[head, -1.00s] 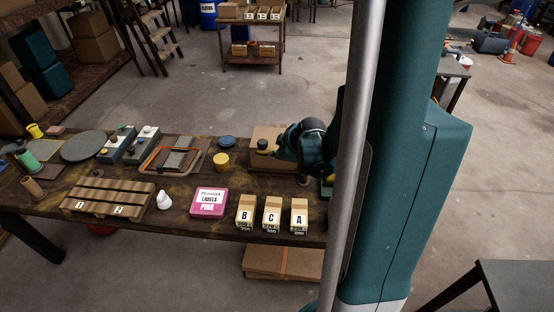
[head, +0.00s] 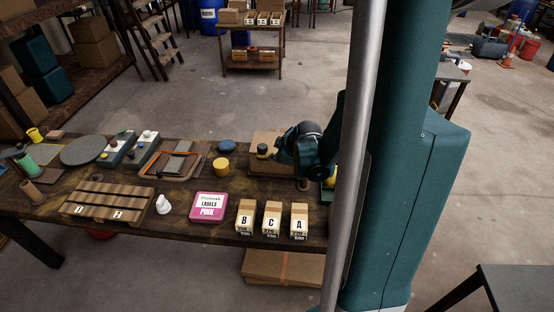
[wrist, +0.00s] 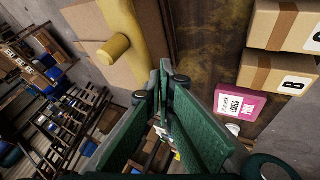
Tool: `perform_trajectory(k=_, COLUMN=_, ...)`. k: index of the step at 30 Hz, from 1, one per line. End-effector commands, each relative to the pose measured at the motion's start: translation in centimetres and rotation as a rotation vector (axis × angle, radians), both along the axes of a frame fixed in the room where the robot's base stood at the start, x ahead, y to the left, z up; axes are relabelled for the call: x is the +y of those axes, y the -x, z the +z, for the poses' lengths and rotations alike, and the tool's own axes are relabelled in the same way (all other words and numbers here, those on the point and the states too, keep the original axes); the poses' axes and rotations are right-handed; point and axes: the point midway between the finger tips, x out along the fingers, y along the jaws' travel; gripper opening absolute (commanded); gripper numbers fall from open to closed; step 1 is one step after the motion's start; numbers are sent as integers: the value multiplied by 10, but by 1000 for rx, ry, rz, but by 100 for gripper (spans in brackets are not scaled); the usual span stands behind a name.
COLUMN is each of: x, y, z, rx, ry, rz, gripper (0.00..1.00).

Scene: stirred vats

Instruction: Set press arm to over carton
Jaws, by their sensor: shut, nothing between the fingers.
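The press arm (wrist: 124,28) is a yellow bar with a round yellow knob (wrist: 115,47), at the top of the wrist view. It lies across a brown carton (wrist: 88,20), which also shows behind my arm in the head view (head: 266,138). My gripper (wrist: 165,72) is shut and empty, with its green fingertips just below and right of the bar. I cannot tell whether they touch it. In the head view my gripper (head: 283,153) is near the carton, and my arm hides most of the press; a yellow part (head: 329,183) shows beside it.
A yellow cylinder (head: 221,167) and a blue disc (head: 227,146) stand left of the carton. Small cartons marked B, C and A (head: 272,217) line the front edge beside a pink labels box (head: 208,206). Trays, a pallet (head: 108,200) and control boxes fill the left.

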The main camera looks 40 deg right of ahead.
Motion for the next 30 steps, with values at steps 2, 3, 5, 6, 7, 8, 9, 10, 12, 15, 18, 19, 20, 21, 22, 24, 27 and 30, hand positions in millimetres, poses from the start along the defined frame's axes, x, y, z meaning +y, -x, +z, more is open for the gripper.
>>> perform_trajectory(k=2, x=0, y=-1, z=0, rx=0, ry=0, rz=-7, gripper=0)
perform_trajectory(k=3, x=0, y=-2, z=0, rx=0, ry=0, rz=-10, gripper=0)
perform_trajectory(k=5, x=-1, y=-2, z=0, rx=0, ry=-1, rz=-17, gripper=0)
perform_trajectory(k=6, x=-1, y=-3, z=0, rx=1, ry=0, rz=-22, gripper=0)
perform_trajectory(k=7, x=-1, y=-3, z=0, rx=0, ry=1, rz=-25, gripper=0)
perform_trajectory(k=8, x=-1, y=-4, z=0, rx=1, ry=1, rz=-28, gripper=0)
perform_trajectory(k=9, x=-1, y=-4, z=0, rx=1, ry=1, rz=-33, gripper=0)
perform_trajectory(k=10, x=-1, y=-5, z=0, rx=0, ry=1, rz=-37, gripper=0)
perform_trajectory(k=12, x=-2, y=-6, z=0, rx=-1, ry=0, rz=-45, gripper=0)
perform_trajectory(k=15, x=-3, y=-8, z=0, rx=0, ry=1, rz=-63, gripper=0)
perform_trajectory(k=18, x=-4, y=-11, z=0, rx=-1, ry=1, rz=-89, gripper=0)
perform_trajectory(k=19, x=-5, y=-12, z=-1, rx=0, ry=1, rz=-100, gripper=0)
perform_trajectory(k=20, x=-6, y=-13, z=-1, rx=0, ry=1, rz=-109, gripper=0)
perform_trajectory(k=21, x=-6, y=-15, z=-1, rx=0, ry=1, rz=-126, gripper=0)
perform_trajectory(k=22, x=-7, y=-16, z=-1, rx=0, ry=2, rz=-139, gripper=0)
perform_trajectory(k=24, x=-10, y=-21, z=-1, rx=0, ry=2, rz=-174, gripper=0)
perform_trajectory(k=27, x=-14, y=-27, z=-1, rx=0, ry=2, rz=-235, gripper=0)
perform_trajectory(k=30, x=-19, y=-32, z=-1, rx=0, ry=1, rz=-295, gripper=0)
